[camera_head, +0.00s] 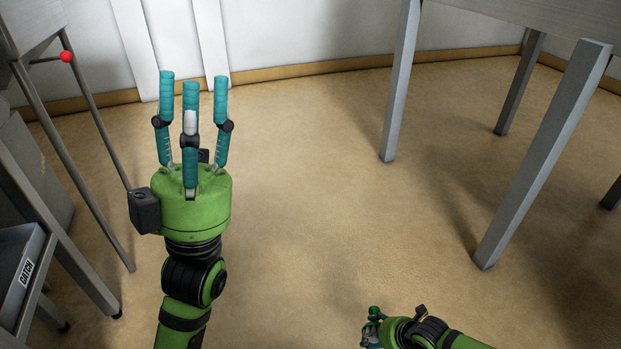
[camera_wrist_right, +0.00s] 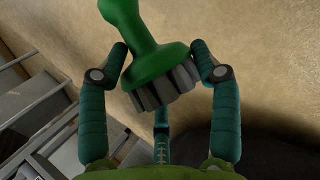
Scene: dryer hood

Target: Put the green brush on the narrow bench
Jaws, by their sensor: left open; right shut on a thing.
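The green brush (camera_wrist_right: 138,36) has a green handle and grey bristles. In the right wrist view it is between the fingers of my right gripper (camera_wrist_right: 163,66), which is shut on it. My right gripper (camera_head: 371,328) shows at the bottom of the head view, low over the floor, with a small green piece of the brush (camera_head: 375,312) visible by it. My left gripper (camera_head: 191,90) is open and empty, fingers pointing up the picture, at the left of the head view. I cannot tell which piece of furniture is the narrow bench.
A grey table with tall legs (camera_head: 400,85) stands at the right. At the left are a metal frame with a red ball (camera_head: 67,56) and a grey tray labelled CATCH (camera_head: 22,275). The tan floor (camera_head: 310,200) between them is clear. A white wall (camera_head: 300,30) closes the back.

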